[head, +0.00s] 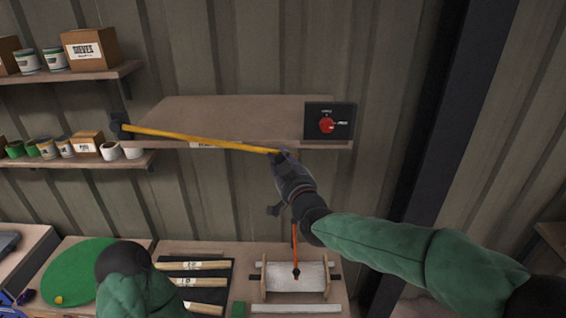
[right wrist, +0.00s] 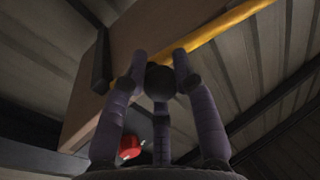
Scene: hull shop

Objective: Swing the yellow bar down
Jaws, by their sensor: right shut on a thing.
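The yellow bar (head: 200,138) runs from a dark pivot (head: 121,125) at the left end of a wooden shelf to the right, sloping slightly down across the shelf's front. My right gripper (head: 284,157) is at the bar's right end and shut on it. In the right wrist view the bar (right wrist: 227,23) passes behind the fingertips of my right gripper (right wrist: 160,80). Of my left arm, only a green sleeve and dark joint show at the bottom left of the head view; its gripper is not visible.
A dark panel with a red knob (head: 327,125) sits at the shelf's (head: 230,108) right end, above and right of my right gripper. Left shelves (head: 75,78) hold boxes and pots. Below is a bench with a white roller-like piece (head: 290,276) and a green disc (head: 85,265).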

